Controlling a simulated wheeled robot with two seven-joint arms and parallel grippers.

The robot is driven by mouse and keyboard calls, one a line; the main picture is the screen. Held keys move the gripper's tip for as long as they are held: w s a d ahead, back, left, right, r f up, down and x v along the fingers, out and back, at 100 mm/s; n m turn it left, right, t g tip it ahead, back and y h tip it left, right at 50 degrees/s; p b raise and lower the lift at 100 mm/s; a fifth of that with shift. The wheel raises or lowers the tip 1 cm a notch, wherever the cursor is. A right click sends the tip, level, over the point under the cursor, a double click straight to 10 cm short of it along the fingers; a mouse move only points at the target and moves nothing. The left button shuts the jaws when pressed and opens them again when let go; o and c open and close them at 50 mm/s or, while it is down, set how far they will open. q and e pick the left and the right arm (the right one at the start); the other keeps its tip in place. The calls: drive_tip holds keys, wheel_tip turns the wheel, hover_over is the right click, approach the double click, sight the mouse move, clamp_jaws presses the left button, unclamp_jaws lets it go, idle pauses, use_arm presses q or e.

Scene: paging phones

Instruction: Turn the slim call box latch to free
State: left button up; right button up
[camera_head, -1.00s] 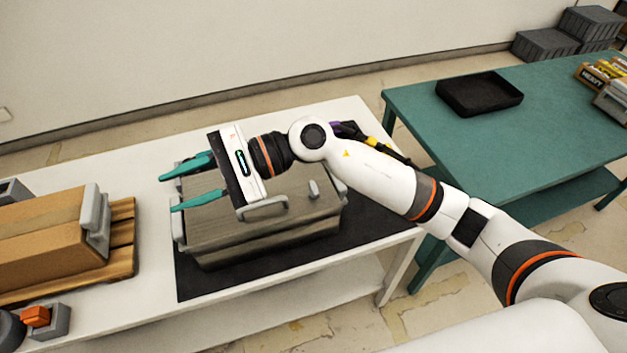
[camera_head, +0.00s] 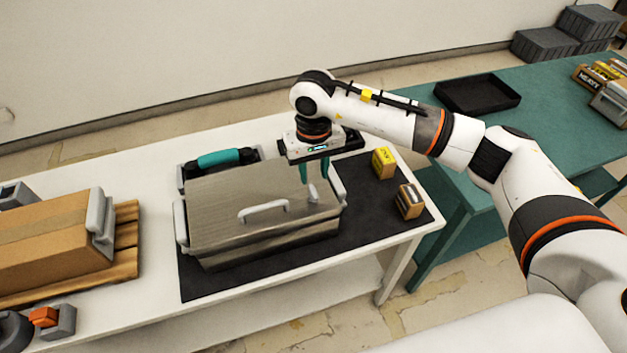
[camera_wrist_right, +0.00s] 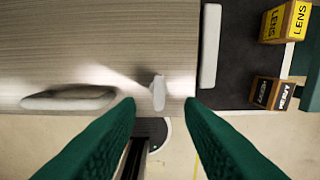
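A wide box (camera_head: 220,205) with a grey wood-grain lid sits on a dark mat on the white table. Its lid has a pale bar handle (camera_head: 263,211) and a small pale latch (camera_head: 314,193) near the right end. My right gripper (camera_head: 314,174) points down over that end, teal fingers apart. In the right wrist view the latch (camera_wrist_right: 158,92) stands upright in the picture, centred just beyond the open fingertips (camera_wrist_right: 160,103). Nothing is between the fingers, and no contact shows. The bar handle also shows there (camera_wrist_right: 70,98). My left gripper is not in view.
A teal-handled black item (camera_head: 225,158) stands behind the box. Yellow (camera_head: 384,163) and brown (camera_head: 409,201) small cartons stand to its right. A cardboard box (camera_head: 45,240) is at left. A green table (camera_head: 450,125) with a black tray (camera_head: 478,94) is at right.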

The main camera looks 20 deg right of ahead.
sight(314, 190)
wheel_tip(314, 190, down, 4)
drive_tip(key=shift+f+p, duration=0.1)
drive_tip(key=shift+p, duration=0.55)
drive_tip(key=shift+f, duration=0.75)
clamp_jaws()
